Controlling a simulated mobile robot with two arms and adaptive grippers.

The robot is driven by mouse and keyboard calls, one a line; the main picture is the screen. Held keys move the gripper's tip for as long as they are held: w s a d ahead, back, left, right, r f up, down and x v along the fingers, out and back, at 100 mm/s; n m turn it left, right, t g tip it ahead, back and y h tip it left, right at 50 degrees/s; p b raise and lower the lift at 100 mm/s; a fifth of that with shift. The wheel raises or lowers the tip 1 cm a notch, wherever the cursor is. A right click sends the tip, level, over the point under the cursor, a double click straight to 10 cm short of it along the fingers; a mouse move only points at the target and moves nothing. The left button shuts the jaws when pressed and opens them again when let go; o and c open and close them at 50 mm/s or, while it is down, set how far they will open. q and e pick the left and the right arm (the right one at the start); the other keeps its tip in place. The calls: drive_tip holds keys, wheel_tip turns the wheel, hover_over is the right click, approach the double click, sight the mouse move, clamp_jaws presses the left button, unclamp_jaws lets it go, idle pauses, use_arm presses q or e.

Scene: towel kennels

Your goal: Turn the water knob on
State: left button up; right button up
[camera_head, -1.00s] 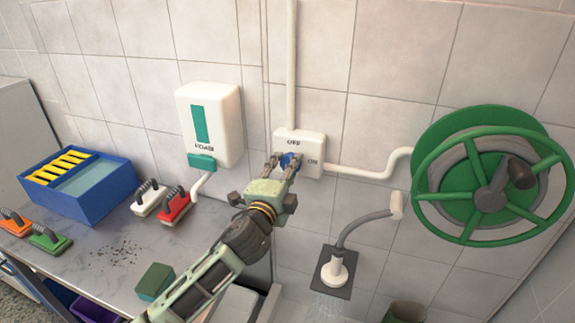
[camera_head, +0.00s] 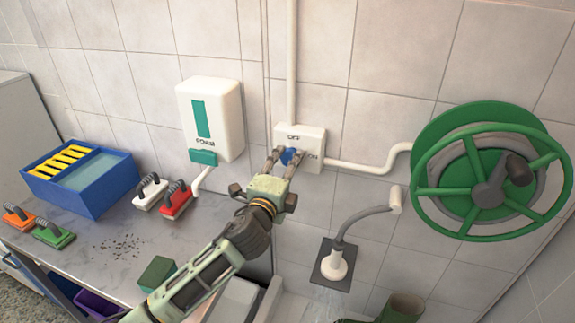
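The water knob (camera_head: 288,156) is small and blue, on the front of a white wall box (camera_head: 313,139) with lettering above it and at its right. My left gripper (camera_head: 286,157) is at the box with one finger on each side of the knob. The fingers look closed around the knob, though they partly hide it and its exact angle is unclear. My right gripper is not in view.
A green hose reel (camera_head: 422,190) is at the right, with a shower head (camera_head: 335,264) in a holder below. A white dispenser (camera_head: 227,118) hangs left of the box. The counter (camera_head: 185,240) holds a blue bin (camera_head: 122,190), several brushes and a green sponge (camera_head: 156,272).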

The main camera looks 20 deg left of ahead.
use_arm(q)
drive_tip(key=shift+o, duration=0.9)
drive_tip(key=shift+f, duration=0.25)
drive_tip(key=shift+r, duration=0.15)
drive_tip(key=shift+r, duration=0.1)
drive_tip(key=s, duration=1.2)
drive_tip(key=shift+a, duration=0.2)
